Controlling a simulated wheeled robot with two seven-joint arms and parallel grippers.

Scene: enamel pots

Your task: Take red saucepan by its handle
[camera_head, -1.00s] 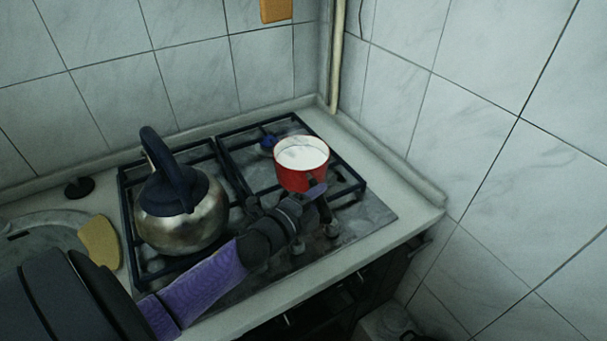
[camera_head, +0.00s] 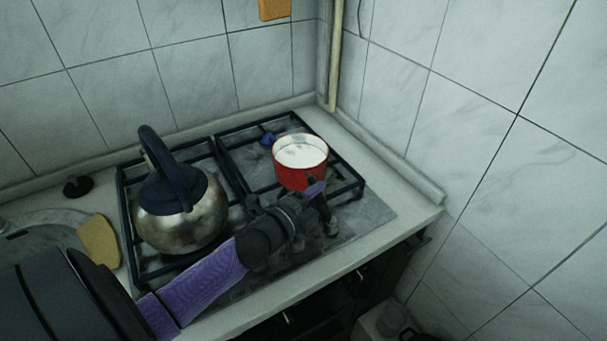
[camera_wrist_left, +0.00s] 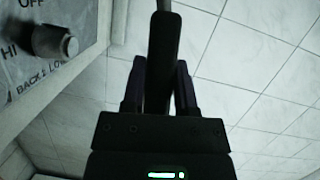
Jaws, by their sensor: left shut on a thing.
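The red saucepan (camera_head: 300,176) with a white inside stands on the right side of the hob, upright. Its dark handle (camera_wrist_left: 163,35) points toward the front and runs between the fingers of my left gripper (camera_wrist_left: 161,85) in the left wrist view. In the head view my left gripper (camera_head: 315,191) is at the near side of the saucepan, shut on the handle. The fingers and wrist hide most of the handle there. My right gripper is not in view.
A steel kettle (camera_head: 181,218) with a dark handle stands on the left of the hob grate (camera_head: 240,178). A yellow sponge (camera_head: 98,241) lies by the sink (camera_head: 48,232). Tiled walls close off the back and right. A hob knob (camera_wrist_left: 55,43) shows in the wrist view.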

